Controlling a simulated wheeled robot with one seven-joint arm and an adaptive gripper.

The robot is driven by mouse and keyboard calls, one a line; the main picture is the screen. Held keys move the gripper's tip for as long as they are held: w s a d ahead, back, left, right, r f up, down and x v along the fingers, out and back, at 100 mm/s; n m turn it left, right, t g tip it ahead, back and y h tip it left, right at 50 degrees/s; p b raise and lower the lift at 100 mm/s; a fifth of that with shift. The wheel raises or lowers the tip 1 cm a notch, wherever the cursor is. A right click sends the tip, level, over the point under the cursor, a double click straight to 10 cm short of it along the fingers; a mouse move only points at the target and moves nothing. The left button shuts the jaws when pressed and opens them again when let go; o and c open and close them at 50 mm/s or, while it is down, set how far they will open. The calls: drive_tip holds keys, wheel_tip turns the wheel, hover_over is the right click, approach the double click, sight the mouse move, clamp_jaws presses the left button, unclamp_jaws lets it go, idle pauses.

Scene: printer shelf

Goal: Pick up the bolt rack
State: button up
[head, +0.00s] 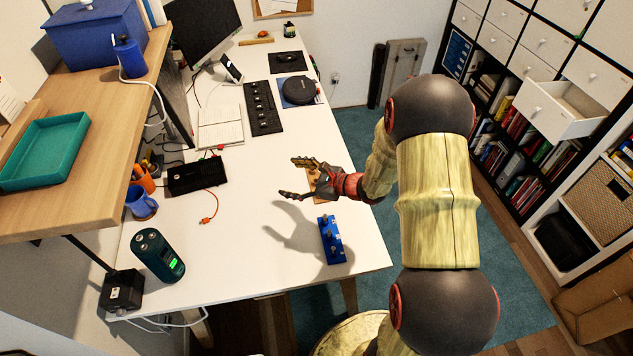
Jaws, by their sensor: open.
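A small blue block (331,240) with a row of dark round pieces on top stands on the white desk near its front right edge; it looks like the bolt rack, though detail is too small to be sure.
The white desk (265,262) is bare around the blue block. A dark green device (158,256) stands at the front left, with a black box (194,175) and an orange-tipped cable behind. A drawer (556,108) is open at right.

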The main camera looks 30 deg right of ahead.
drive_tip(key=d+f+m+h, duration=0.1)
drive_tip(key=d+f+m, duration=0.1)
drive_tip(key=d+f, duration=0.2)
drive_tip(key=d+f+m+t+h, duration=0.1)
drive_tip(key=d+f+m+h, duration=0.1)
drive_tip(key=d+f+m, duration=0.1)
drive_tip(key=s+d+f+m+h, duration=0.1)
drive_tip(key=d+f+m+h, duration=0.1)
drive_tip(key=d+f, duration=0.3)
drive_tip(key=shift+d+f+m+t+p, duration=0.1)
drive_tip(key=shift+d+m+t+p, duration=0.25)
drive_tip(key=shift+m, duration=0.25)
drive_tip(key=shift+w+d+f+h, duration=0.25)
drive_tip(key=shift+w+f+h, duration=0.25)
drive_tip(key=shift+w+f, duration=0.3)
drive_tip(key=x, duration=0.2)
drive_tip(key=b+x, duration=0.2)
drive_tip(key=x, duration=0.1)
drive_tip(key=shift+w+d+r, duration=0.1)
drive_tip(key=shift+w+d, duration=0.1)
drive_tip(key=shift+w, duration=0.25)
drive_tip(key=shift+c, duration=0.5)
drive_tip(key=c, duration=1.6)
